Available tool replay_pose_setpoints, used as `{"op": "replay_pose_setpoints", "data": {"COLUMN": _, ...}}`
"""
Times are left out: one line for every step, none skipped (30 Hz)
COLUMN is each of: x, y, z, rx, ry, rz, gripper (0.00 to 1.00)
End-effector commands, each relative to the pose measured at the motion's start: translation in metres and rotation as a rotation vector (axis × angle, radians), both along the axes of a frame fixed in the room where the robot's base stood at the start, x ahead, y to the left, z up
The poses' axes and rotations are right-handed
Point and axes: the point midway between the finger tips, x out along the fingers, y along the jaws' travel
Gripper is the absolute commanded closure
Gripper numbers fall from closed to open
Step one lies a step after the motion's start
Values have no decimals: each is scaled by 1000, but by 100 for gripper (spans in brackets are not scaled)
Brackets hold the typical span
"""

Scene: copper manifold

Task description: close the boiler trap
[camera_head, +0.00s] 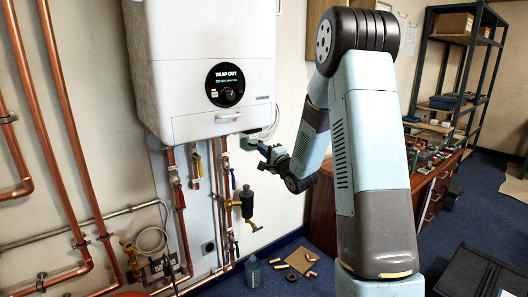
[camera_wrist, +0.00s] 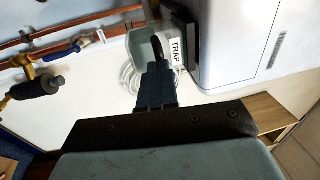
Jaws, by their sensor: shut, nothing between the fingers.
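The white boiler (camera_head: 210,65) hangs on the wall, and its round display (camera_head: 225,85) reads "TRAP OUT". It fills the upper right of the wrist view (camera_wrist: 245,35). A white label reading "TRAP" (camera_wrist: 176,52) shows beside the boiler, next to a dark part and a pale green translucent cup (camera_wrist: 142,45). In the head view a small pale part (camera_head: 255,133) shows under the boiler's right end. My gripper (camera_head: 266,152) is just below that. In the wrist view its dark fingers (camera_wrist: 155,68) are shut and empty, overlapping the cup; I cannot tell whether they touch.
A cluttered wooden bench (camera_head: 430,185) and shelving (camera_head: 460,75) stand right. Loose copper fittings lie on a floor board (camera_head: 300,260).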

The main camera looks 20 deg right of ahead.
Motion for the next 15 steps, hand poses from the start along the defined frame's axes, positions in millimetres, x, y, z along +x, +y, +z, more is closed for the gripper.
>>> {"op": "replay_pose_setpoints", "data": {"x": 0, "y": 0, "z": 0, "rx": 0, "ry": 0, "rz": 0, "gripper": 100}}
{"op": "replay_pose_setpoints", "data": {"x": 0, "y": 0, "z": 0, "rx": 0, "ry": 0, "rz": 0, "gripper": 100}}
{"op": "replay_pose_setpoints", "data": {"x": 3, "y": 1, "z": 0, "rx": 0, "ry": 0, "rz": 0, "gripper": 100}}
{"op": "replay_pose_setpoints", "data": {"x": 6, "y": 2, "z": 0, "rx": 0, "ry": -1, "rz": 0, "gripper": 100}}
{"op": "replay_pose_setpoints", "data": {"x": 10, "y": 3, "z": 0, "rx": 0, "ry": -2, "rz": 0, "gripper": 100}}
{"op": "replay_pose_setpoints", "data": {"x": 17, "y": 6, "z": 0, "rx": 0, "ry": -2, "rz": 1, "gripper": 100}}
{"op": "replay_pose_setpoints", "data": {"x": 22, "y": 8, "z": 0, "rx": 0, "ry": -2, "rz": 1, "gripper": 100}}
{"op": "replay_pose_setpoints", "data": {"x": 27, "y": 10, "z": 0, "rx": 0, "ry": -2, "rz": 1, "gripper": 100}}
{"op": "replay_pose_setpoints", "data": {"x": 34, "y": 12, "z": 0, "rx": 0, "ry": -2, "rz": 1, "gripper": 100}}
{"op": "replay_pose_setpoints", "data": {"x": 38, "y": 14, "z": 0, "rx": 0, "ry": -2, "rz": 1, "gripper": 100}}
{"op": "replay_pose_setpoints", "data": {"x": 42, "y": 15, "z": 0, "rx": 0, "ry": -1, "rz": 0, "gripper": 100}}
{"op": "replay_pose_setpoints", "data": {"x": 46, "y": 16, "z": 0, "rx": 1, "ry": -2, "rz": -1, "gripper": 100}}
{"op": "replay_pose_setpoints", "data": {"x": 48, "y": 17, "z": 0, "rx": 1, "ry": -2, "rz": -1, "gripper": 100}}
{"op": "replay_pose_setpoints", "data": {"x": 49, "y": 18, "z": 1, "rx": 1, "ry": -2, "rz": -1, "gripper": 100}}
{"op": "replay_pose_setpoints", "data": {"x": 50, "y": 18, "z": 1, "rx": 1, "ry": -3, "rz": 0, "gripper": 100}}
